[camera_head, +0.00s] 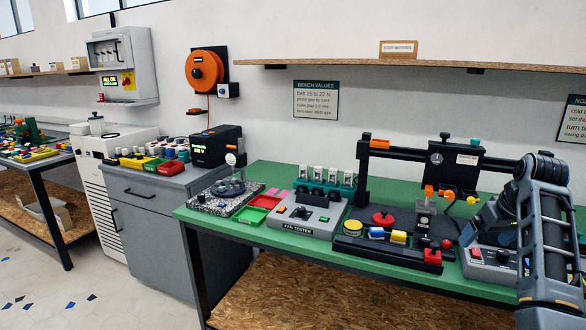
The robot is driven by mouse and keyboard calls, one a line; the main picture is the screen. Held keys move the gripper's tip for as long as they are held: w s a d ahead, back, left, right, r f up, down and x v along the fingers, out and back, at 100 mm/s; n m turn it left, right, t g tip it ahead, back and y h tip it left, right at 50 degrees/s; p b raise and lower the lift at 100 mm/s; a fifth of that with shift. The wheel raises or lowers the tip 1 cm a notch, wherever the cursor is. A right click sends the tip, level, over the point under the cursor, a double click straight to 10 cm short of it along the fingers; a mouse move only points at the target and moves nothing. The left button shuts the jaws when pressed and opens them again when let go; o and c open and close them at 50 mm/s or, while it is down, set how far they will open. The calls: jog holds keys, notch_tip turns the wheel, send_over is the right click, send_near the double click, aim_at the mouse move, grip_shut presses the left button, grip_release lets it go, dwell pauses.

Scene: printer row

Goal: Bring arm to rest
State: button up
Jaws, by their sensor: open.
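My arm (545,225) rises from the lower right corner and bends over at the top. Its dark end slopes down and left to my gripper (468,236), which is open and small in view. It is over the right part of the green bench (272,174), beside the printer and above a grey box with a red button (475,252). I see nothing held in it. The fingertips are dark against dark parts, so their exact gap and any contact are unclear.
A black gantry printer (455,158) stands close to my gripper. A fan tester (305,218), coloured pots and a red tray (265,201) crowd the bench. A wooden shelf (330,64) juts out above.

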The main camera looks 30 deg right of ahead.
jog(key=s+a+f+n+t+h, duration=0.2)
jog(key=s+a+f+t, duration=0.15)
jog(key=a+f, duration=1.65)
jog(key=s+a+r+n+t+y, duration=0.1)
jog(key=s+a+r+t, duration=0.1)
jog(key=s+a, duration=0.75)
jog(key=s+a+r+n+t, duration=0.1)
jog(key=s+a+r+t, duration=0.1)
jog(key=s+a, duration=0.7)
jog(key=s+a+r+t+y, duration=0.1)
jog(key=s+a+r, duration=0.2)
jog(key=s+r, duration=0.2)
jog(key=s+a+r+n+t+y, duration=0.1)
jog(key=s+a+r, duration=0.3)
jog(key=r, duration=0.4)
jog(key=shift+s+a+r+t+y, duration=0.3)
jog(key=shift+s+t+y, duration=0.2)
jog(key=shift+t, duration=0.25)
